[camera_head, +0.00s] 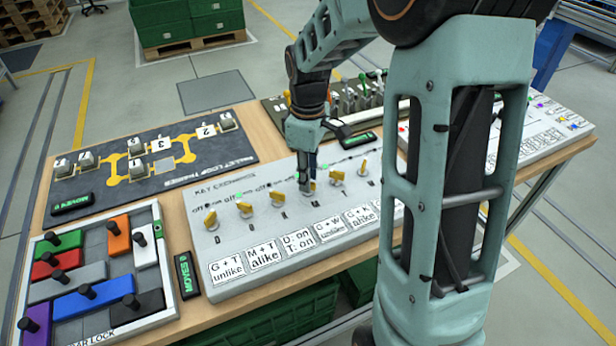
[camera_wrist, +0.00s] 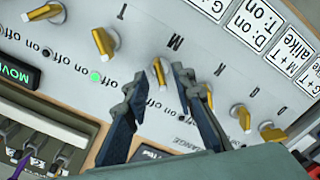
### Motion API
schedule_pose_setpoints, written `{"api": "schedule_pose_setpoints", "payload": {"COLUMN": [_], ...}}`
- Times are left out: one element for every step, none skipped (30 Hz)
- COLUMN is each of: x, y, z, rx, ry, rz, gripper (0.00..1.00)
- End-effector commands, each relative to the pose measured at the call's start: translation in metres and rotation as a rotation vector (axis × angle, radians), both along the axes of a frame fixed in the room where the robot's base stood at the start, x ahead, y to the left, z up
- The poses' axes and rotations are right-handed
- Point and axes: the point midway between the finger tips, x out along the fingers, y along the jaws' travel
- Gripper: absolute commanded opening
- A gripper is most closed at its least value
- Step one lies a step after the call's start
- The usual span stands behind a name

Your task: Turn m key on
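The key switch panel (camera_head: 290,225) carries a row of yellow keys, each with a letter and off/on marks. The M key (camera_wrist: 158,72) stands between my fingertips in the wrist view, beside the printed M. My gripper (camera_wrist: 160,84) is open, with one finger on each side of this key; I cannot tell whether either finger touches it. The lamp by the M key looks dark. The T key (camera_wrist: 105,40) has a lit green lamp (camera_wrist: 95,75). In the head view my gripper (camera_head: 308,185) points down and mostly hides the M key.
Rule cards (camera_head: 265,254) lie along the panel's front edge. A sliding-block board (camera_head: 95,270) and a dark pallet-loop board (camera_head: 150,155) are on the left. A lever panel (camera_head: 345,98) stands behind, and a white panel (camera_head: 550,130) is at right. Neighbouring keys are close to my fingers.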

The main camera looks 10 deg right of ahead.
Motion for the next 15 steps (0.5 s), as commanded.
{"api": "schedule_pose_setpoints", "payload": {"x": [-0.0004, -0.0003, -0.0002, -0.0002, -0.0001, -0.0001, 0.0000, 0.0000, 0.0000, 0.0000, 0.0000, 0.0000, 0.0000, 0.0000, 0.0000], "y": [0.0001, 0.0002, 0.0001, 0.0001, 0.0002, 0.0002, 0.0001, 0.0001, 0.0001, 0.0001, 0.0001, 0.0001, 0.0001, 0.0001, 0.0002], "z": [-0.0038, -0.0050, -0.0061, -0.0066, -0.0069, -0.0070, -0.0069, -0.0068, -0.0067, -0.0067, -0.0067, -0.0066, -0.0066, -0.0065, -0.0065], "rx": [0.000, 0.001, 0.000, 0.000, 0.000, 0.000, 0.000, 0.000, 0.000, 0.000, 0.000, 0.000, 0.000, 0.000, 0.000], "ry": [0.001, 0.001, 0.000, 0.000, 0.000, 0.000, 0.000, 0.000, 0.000, 0.000, 0.000, 0.000, 0.000, 0.000, 0.000], "rz": [0.000, 0.000, 0.000, 0.000, 0.000, 0.000, 0.000, 0.000, 0.000, 0.000, 0.000, 0.000, 0.000, 0.000, 0.000], "gripper": [0.24, 0.24, 0.24, 0.24, 0.24, 0.24, 0.24, 0.24, 0.24, 0.24, 0.24, 0.20, 0.16, 0.13, 0.09]}}
